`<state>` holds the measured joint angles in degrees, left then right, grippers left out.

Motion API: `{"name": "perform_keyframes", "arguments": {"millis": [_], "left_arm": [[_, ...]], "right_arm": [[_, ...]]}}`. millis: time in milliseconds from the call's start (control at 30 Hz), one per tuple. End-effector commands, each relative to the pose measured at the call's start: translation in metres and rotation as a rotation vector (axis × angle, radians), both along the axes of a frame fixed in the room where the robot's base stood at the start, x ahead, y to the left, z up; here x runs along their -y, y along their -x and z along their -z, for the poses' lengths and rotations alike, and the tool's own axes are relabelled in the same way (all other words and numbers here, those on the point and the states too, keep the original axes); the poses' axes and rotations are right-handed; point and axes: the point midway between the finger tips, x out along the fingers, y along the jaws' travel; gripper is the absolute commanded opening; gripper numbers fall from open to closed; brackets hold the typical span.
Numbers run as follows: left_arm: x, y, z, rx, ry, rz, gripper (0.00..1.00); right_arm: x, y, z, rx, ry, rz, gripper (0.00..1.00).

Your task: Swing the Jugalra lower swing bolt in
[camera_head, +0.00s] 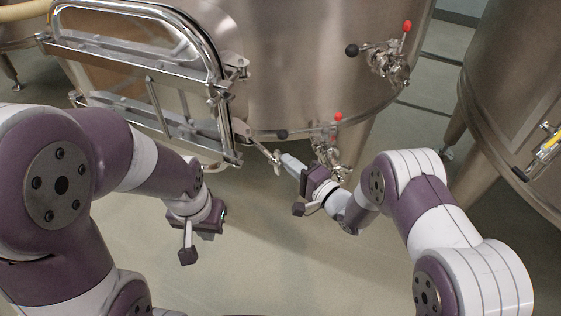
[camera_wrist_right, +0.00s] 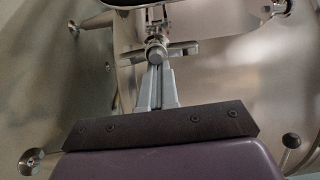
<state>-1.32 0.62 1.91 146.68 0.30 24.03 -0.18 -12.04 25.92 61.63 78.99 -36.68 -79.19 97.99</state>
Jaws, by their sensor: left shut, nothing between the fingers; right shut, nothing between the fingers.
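The steel vat (camera_head: 300,60) has a rectangular manway door (camera_head: 150,100) with a shiny frame, standing at the left of the head view. A metal swing bolt (camera_head: 262,152) sticks out from the lower right of the door area toward my right gripper. My right gripper (camera_head: 284,158) is shut and empty, its grey fingertips close to the bolt's outer end. In the right wrist view the shut fingertips (camera_wrist_right: 156,70) point at the bolt's round end (camera_wrist_right: 156,48); I cannot tell whether they touch. My left gripper (camera_head: 187,255) is shut and empty, low in front of the door.
A valve with a red knob (camera_head: 407,26) is on the vat's upper right. A lower valve (camera_head: 330,150), also with a red knob, sits just behind my right gripper. Another vat (camera_head: 520,90) stands at the right. The floor (camera_head: 270,260) between my arms is clear.

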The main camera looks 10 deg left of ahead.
Motion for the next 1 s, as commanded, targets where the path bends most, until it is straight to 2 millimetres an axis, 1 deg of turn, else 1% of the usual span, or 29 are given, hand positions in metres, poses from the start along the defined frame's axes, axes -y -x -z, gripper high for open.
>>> {"name": "perform_keyframes", "arguments": {"millis": [300, 533, 833, 1000], "left_arm": [[0.0, 0.0, -0.008, 0.0, 0.0, 0.0, 0.0], [0.0, 0.0, -0.009, 0.0, 0.0, 0.0, 0.0], [0.0, 0.0, -0.013, 0.0, 0.0, 0.0, 0.0], [0.0, 0.0, -0.013, 0.0, 0.0, 0.0, 0.0]], "right_arm": [[-0.013, 0.016, -0.001, -0.002, 0.001, -0.003, 0.0], [-0.017, 0.021, 0.0, -0.001, 0.001, -0.002, 0.0], [-0.033, 0.033, 0.0, -0.002, 0.001, -0.003, 0.0], [-0.036, 0.036, 0.0, -0.001, 0.0, -0.001, 0.0]]}}
